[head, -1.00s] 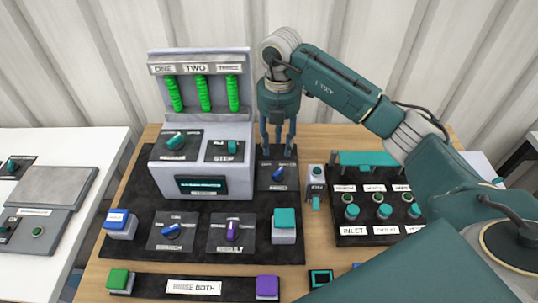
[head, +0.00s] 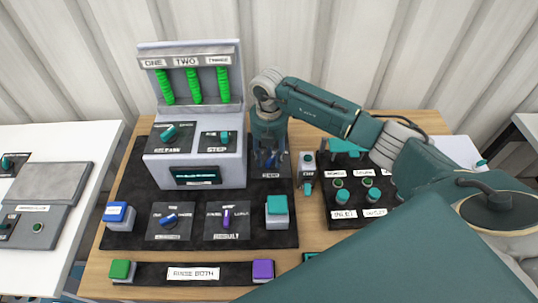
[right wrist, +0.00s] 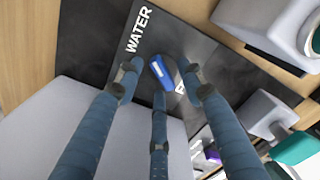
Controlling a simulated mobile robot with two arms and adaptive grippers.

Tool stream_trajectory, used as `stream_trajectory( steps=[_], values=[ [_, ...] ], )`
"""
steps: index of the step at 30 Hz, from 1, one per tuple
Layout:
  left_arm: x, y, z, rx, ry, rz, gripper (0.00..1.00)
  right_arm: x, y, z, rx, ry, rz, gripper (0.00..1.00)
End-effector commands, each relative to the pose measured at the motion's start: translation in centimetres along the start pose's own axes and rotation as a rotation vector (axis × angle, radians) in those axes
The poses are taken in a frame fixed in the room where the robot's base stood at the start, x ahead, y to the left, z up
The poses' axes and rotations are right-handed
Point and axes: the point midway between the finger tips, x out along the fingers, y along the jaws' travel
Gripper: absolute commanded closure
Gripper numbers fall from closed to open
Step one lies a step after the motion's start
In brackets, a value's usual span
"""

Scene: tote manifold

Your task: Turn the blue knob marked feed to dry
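A blue knob (right wrist: 161,72) with a white mark sits on a dark plate (right wrist: 222,78) in the right wrist view. The plate reads WATER at one side; another label is mostly hidden by a finger. In the head view this knob (head: 271,158) is partly hidden behind my right gripper (head: 269,162), right of the grey machine. The right gripper (right wrist: 160,88) also shows in the wrist view, with three fingers spread around the knob. It is open, and contact with the knob cannot be told. My left gripper is not in view.
The grey machine (head: 196,152) stands close left of the gripper. A small grey box with a teal lever (head: 307,174) stands close right. Another blue knob (head: 169,218) and a purple knob (head: 227,217) are in front. A dark panel of teal knobs (head: 343,198) lies farther right.

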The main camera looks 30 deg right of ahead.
Motion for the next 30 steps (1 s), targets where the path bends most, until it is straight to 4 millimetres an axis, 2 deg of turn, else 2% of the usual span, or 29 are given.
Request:
stream_trajectory(
  steps=[2,8,20,30],
  values=[
    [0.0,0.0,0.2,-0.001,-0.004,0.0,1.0,0.0,0.0,0.0,0.0,0.0,0.0,0.61],
    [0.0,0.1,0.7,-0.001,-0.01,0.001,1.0,0.0,0.0,0.0,0.0,0.0,0.0,0.99],
    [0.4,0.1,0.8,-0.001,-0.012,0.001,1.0,0.0,0.1,0.0,-0.042,-0.001,0.001,1.0],
    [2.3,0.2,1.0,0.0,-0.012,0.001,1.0,0.2,0.0,-0.1,-0.27,-0.002,0.002,1.0]
  ],
)
